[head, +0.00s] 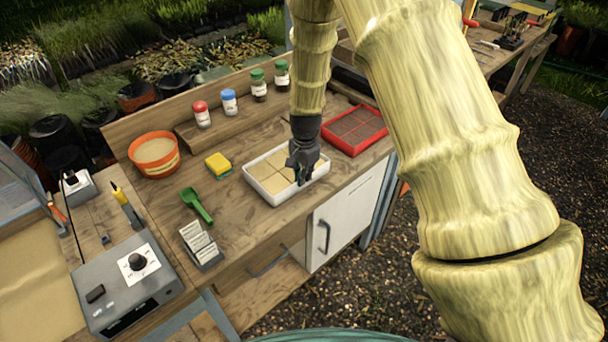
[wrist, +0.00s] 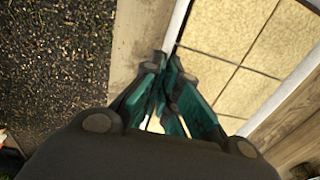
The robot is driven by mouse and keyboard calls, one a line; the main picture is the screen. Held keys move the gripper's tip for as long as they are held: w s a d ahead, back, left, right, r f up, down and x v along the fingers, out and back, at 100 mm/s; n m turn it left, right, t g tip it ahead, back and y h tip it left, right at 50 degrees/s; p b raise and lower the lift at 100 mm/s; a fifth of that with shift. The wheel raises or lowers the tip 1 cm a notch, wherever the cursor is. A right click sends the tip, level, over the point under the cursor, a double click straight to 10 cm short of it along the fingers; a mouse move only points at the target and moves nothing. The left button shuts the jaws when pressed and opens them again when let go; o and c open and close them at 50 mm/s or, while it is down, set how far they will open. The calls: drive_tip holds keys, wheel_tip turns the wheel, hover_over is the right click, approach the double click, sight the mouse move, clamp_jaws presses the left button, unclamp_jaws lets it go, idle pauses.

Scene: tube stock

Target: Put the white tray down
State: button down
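The white tray (head: 259,191), with sand-coloured square cells inside, is on or just above the wooden bench near its front edge. I cannot tell whether its underside touches the wood. My gripper (head: 301,180) comes down from above at the tray's front-right wall. In the wrist view, the teal fingers of my gripper (wrist: 171,72) are close together with the white tray's rim (wrist: 179,20) running in between them. They look shut on that rim. The fingers hide part of the wall.
A red tray (head: 337,147) with dark cells is close behind on the right. A yellow sponge (head: 217,161), green scoop (head: 194,203) and label holder (head: 200,246) are to the left. An orange bowl (head: 154,165) and several jars stand further back. The bench wood (head: 236,222) is bare in front.

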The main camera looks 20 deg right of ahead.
drive_tip(key=shift+f, duration=0.1)
drive_tip(key=c, duration=1.6)
unclamp_jaws()
drive_tip(key=shift+c, duration=0.2)
wheel_tip(320, 180, up, 12)
drive_tip(key=b, duration=0.4)
drive_tip(key=shift+s, duration=0.2)
